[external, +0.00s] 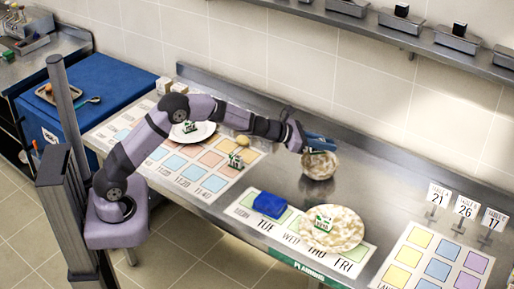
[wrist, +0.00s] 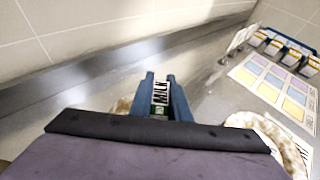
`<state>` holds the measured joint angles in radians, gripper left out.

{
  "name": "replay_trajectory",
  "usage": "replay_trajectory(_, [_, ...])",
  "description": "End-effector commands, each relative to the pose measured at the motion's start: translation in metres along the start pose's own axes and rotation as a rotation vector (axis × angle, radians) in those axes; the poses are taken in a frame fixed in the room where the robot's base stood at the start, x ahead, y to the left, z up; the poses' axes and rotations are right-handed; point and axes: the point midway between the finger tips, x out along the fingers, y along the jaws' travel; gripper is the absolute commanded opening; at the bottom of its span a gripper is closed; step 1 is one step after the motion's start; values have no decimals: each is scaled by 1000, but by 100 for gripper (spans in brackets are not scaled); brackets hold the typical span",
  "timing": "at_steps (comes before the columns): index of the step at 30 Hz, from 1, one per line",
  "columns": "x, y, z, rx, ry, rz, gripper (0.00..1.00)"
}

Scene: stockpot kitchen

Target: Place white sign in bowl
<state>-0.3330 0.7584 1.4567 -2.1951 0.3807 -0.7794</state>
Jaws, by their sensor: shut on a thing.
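My gripper (external: 325,146) is shut on a small white sign (wrist: 161,84) lettered "MILK" with a green lower part. The wrist view shows the sign between the two blue fingers. In the external view I cannot make out the held sign. The bowl (external: 319,168), mottled beige and brown, stands on the steel counter, right under my gripper. My gripper overlaps its far rim in that view, and the exact gap is hard to tell. In the wrist view a mottled edge of the bowl (wrist: 120,110) peeks out left of the fingers, mostly hidden.
A mottled plate (external: 345,232) bears another small white-green sign (external: 323,222). A blue folded cloth (external: 270,204) lies left of it. A white plate (external: 203,133) with a similar sign is farther left. Numbered table signs (external: 465,207) stand at right. The counter around the bowl is clear.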

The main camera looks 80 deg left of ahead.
Motion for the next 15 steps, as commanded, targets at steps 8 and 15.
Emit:
replay_trajectory(8, [6, 0, -14, 0, -1, -1, 0])
replay_trajectory(15, [13, 0, -32, -1, 2, -1, 0])
